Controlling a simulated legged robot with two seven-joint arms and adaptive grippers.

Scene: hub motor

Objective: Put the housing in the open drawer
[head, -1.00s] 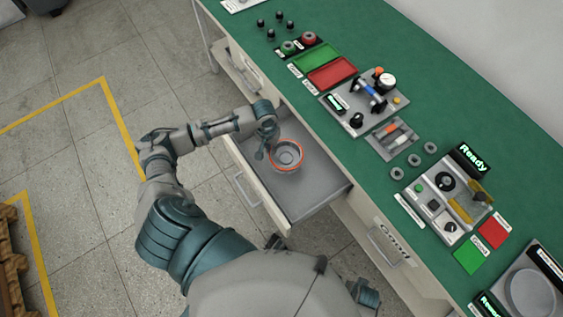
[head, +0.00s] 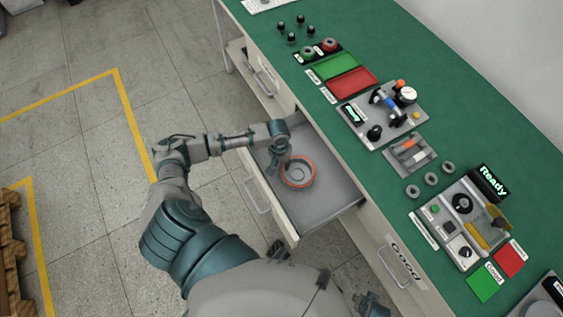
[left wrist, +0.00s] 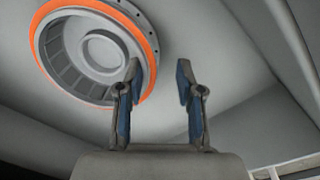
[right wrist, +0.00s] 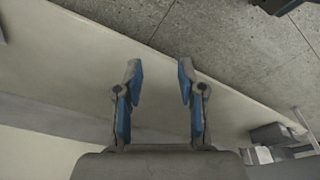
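The housing (head: 298,173) is a round grey part with an orange rim. It lies on the floor of the open drawer (head: 318,213), and it also shows at the upper left of the left wrist view (left wrist: 97,52). My left gripper (head: 275,165) is over the drawer, just left of the housing. In the left wrist view its two fingers (left wrist: 158,85) are apart with nothing between them; one fingertip overlaps the housing's edge, and I cannot tell whether they touch. My right gripper (right wrist: 160,85) is open and empty, beside a pale panel and the floor.
The green workbench (head: 400,50) stands above the drawer and carries a red tray (head: 351,81), a green tray (head: 331,66), a gauge fixture (head: 386,110), several rings and a panel reading Ready. A closed drawer labelled Good (head: 400,272) is to the right. Open floor lies left.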

